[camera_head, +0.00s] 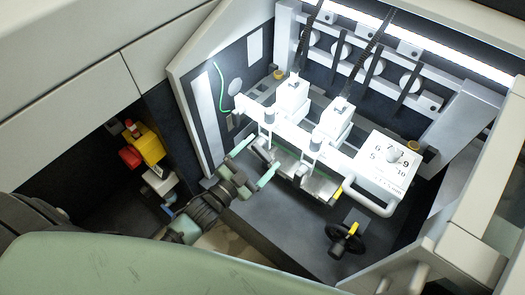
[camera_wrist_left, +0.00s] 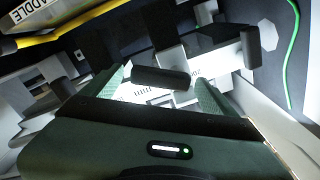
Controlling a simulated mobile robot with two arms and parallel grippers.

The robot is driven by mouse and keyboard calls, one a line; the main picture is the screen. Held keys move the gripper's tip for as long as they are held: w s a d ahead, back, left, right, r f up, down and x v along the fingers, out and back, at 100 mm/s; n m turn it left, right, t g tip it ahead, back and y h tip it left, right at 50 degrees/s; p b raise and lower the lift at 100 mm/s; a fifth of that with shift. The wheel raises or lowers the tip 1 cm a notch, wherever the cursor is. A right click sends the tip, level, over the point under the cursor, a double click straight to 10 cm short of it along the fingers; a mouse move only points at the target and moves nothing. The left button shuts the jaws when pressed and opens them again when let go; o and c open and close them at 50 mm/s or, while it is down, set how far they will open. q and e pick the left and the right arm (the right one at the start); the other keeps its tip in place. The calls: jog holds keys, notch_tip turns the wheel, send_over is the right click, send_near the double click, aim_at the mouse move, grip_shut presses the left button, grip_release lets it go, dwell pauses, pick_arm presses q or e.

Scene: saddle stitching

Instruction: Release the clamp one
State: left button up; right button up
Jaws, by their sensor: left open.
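My left gripper (camera_head: 254,164) is open in the head view, at the left end of the white stitching unit. Its two green fingers also show in the left wrist view (camera_wrist_left: 165,88). A dark bar-shaped handle (camera_wrist_left: 160,77), apparently on a clamp, lies across the space between the fingertips in the wrist view. I cannot tell whether the fingers touch it. A second dark handle (camera_wrist_left: 250,46) is to its right there. In the head view a clamp (camera_head: 264,148) sits close to the fingertips, partly hidden by them. Which clamp is number one cannot be read. My right gripper is not in view.
Two white stitching heads (camera_head: 290,96) with black cables stand above the clamps. A numbered white dial box (camera_head: 376,166) is at the right. A black handwheel (camera_head: 345,239) sits below it. A yellow and red switch (camera_head: 148,146) is at the left. Cabinet walls enclose the space.

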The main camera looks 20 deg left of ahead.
pick_arm(q)
jog(key=shift+w+d, duration=0.2)
jog(key=shift+w, duration=0.3)
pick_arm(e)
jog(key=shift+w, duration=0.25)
pick_arm(q)
jog(key=shift+c, duration=0.3)
jog(key=c, duration=1.3)
jog(key=shift+r+n+p, duration=0.35)
jog(key=shift+n+p, duration=0.35)
jog(key=shift+n, duration=0.1)
jog(key=shift+f+n, duration=0.1)
jog(key=shift+n, duration=0.3)
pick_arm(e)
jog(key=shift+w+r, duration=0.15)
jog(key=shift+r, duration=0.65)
